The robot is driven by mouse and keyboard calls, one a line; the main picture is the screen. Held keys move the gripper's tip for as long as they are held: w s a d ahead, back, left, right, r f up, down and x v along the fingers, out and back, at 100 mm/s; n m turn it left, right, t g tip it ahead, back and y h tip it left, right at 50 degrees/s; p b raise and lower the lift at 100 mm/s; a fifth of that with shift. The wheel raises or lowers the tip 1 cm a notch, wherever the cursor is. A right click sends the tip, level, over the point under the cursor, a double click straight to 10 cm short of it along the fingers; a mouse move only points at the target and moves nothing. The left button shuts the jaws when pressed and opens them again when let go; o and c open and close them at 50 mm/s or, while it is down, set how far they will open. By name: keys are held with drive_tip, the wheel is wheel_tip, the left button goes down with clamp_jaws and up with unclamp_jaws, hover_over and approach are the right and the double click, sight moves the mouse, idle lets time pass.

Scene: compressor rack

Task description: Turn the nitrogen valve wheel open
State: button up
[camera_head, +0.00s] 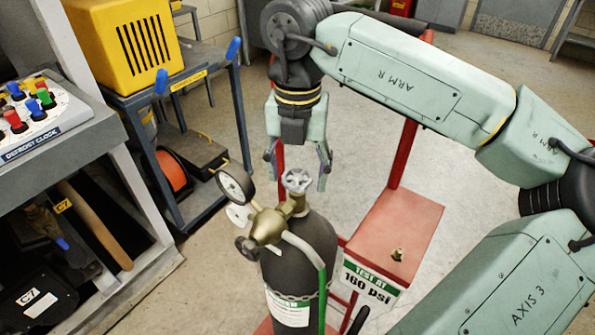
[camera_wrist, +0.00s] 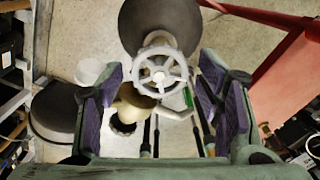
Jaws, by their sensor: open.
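The nitrogen valve wheel (camera_head: 297,180) is a light grey spoked handwheel on top of the brass valve of a dark gas cylinder (camera_head: 309,240). In the wrist view the wheel (camera_wrist: 160,74) lies between my two fingers, near the middle, with its spokes in plain sight. My gripper (camera_head: 297,168) points down with its fingers apart, above and around the wheel. In the wrist view my gripper (camera_wrist: 166,102) is open, with a gap between each purple pad and the wheel's rim. A brass regulator (camera_head: 267,227) with a round gauge (camera_head: 235,186) is attached left of the valve.
A red stand (camera_head: 398,235) with a "Test at 160 psi" label is right of the cylinder. A chain crosses the cylinder. A cart with a yellow case (camera_head: 128,45) and a control panel (camera_head: 38,115) stand at left. Open floor lies behind.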

drive_tip(key=shift+r+m, duration=0.25)
drive_tip(key=shift+m, duration=0.65)
drive_tip(key=shift+f+m+b, duration=0.45)
drive_tip(key=shift+m+b, duration=0.1)
drive_tip(key=shift+m, duration=0.25)
drive_tip(key=shift+m+b, duration=0.7)
drive_tip(key=shift+m, duration=0.3)
drive_tip(key=m+b, duration=0.1)
drive_tip(key=m, duration=0.2)
drive_tip(key=shift+b, duration=0.35)
drive_tip(key=m, duration=0.1)
drive_tip(key=m+b, duration=0.1)
drive_tip(key=m, duration=0.1)
drive_tip(key=shift+r, duration=0.3)
drive_tip(key=c, duration=0.9)
